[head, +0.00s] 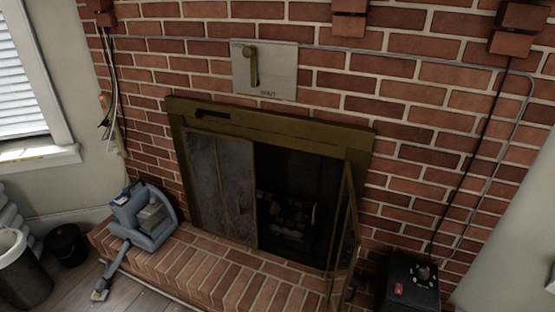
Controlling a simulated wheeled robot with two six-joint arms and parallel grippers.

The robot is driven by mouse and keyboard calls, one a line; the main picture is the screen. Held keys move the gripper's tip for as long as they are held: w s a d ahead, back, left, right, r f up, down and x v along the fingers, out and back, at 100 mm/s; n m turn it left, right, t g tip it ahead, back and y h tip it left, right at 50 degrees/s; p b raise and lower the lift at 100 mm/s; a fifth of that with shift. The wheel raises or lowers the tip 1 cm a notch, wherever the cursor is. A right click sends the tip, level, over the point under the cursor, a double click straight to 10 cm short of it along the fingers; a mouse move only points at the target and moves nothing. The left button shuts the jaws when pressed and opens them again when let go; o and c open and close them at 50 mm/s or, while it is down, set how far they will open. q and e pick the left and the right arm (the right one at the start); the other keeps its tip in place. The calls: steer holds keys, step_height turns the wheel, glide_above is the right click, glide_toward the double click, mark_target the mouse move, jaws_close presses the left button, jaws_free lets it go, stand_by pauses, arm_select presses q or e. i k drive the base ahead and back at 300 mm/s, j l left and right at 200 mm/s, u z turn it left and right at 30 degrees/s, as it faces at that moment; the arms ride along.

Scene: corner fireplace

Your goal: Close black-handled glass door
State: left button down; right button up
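A brass-framed fireplace (270,122) is set in the brick wall. Its right glass door (344,245) stands swung open outward over the brick hearth, seen nearly edge-on. A small dark shape near the lower part of this door may be its black handle, but it is too small to be sure. The left glass door panels (221,190) cover the left half of the opening. The right half is open and shows a dark firebox with logs (290,212) inside. Neither of my grippers is in view.
A blue-grey vacuum-like appliance (143,214) sits at the hearth's left end. A black box (411,283) with a knob stands right of the open door. A black bucket (66,244) and a bin (22,272) are at the left. The brick hearth (215,275) is clear in the middle.

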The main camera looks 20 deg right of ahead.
mark_target(341, 252)
steer(key=l+z, duration=0.15)
steer(key=l, duration=0.35)
steer(key=i+l+z, duration=0.15)
steer(key=l, duration=0.4)
steer(key=l+z, duration=0.15)
steer(key=l, duration=0.35)
steer(key=j+u, duration=0.1)
